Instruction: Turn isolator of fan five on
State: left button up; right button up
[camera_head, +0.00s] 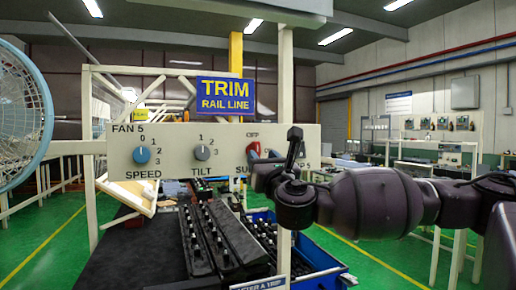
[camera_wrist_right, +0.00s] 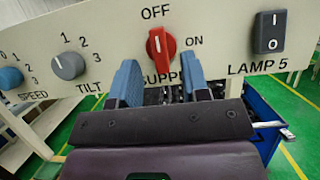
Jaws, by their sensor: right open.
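The fan 5 panel (camera_head: 120,165) is a cream board with dials and printed labels. Its red isolator knob (camera_wrist_right: 161,46) is upright, with its white mark toward OFF; ON is printed to its right and SUPPLY, partly hidden, below. The knob also shows beside my gripper in the head view (camera_head: 253,150). My right gripper (camera_wrist_right: 160,80) is open, its two blue-grey fingers apart just below the knob, one to each side. In the head view the right gripper (camera_head: 274,158) covers the panel's right part. I cannot tell whether a finger touches the panel. My left gripper is out of view.
Left of the knob are a blue SPEED dial (camera_wrist_right: 11,77) and a grey TILT dial (camera_wrist_right: 68,65). Right is a black LAMP 5 rocker switch (camera_wrist_right: 270,32). A fan (camera_head: 20,115) stands far left. Blue crates (camera_head: 310,262) and black rails (camera_head: 205,235) lie below the panel.

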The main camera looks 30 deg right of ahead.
aim_at(258, 152)
pick_arm(q)
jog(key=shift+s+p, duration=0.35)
jog(key=shift+p, duration=0.05)
pick_arm(e)
jog(key=shift+x, duration=1.8)
grip_shut()
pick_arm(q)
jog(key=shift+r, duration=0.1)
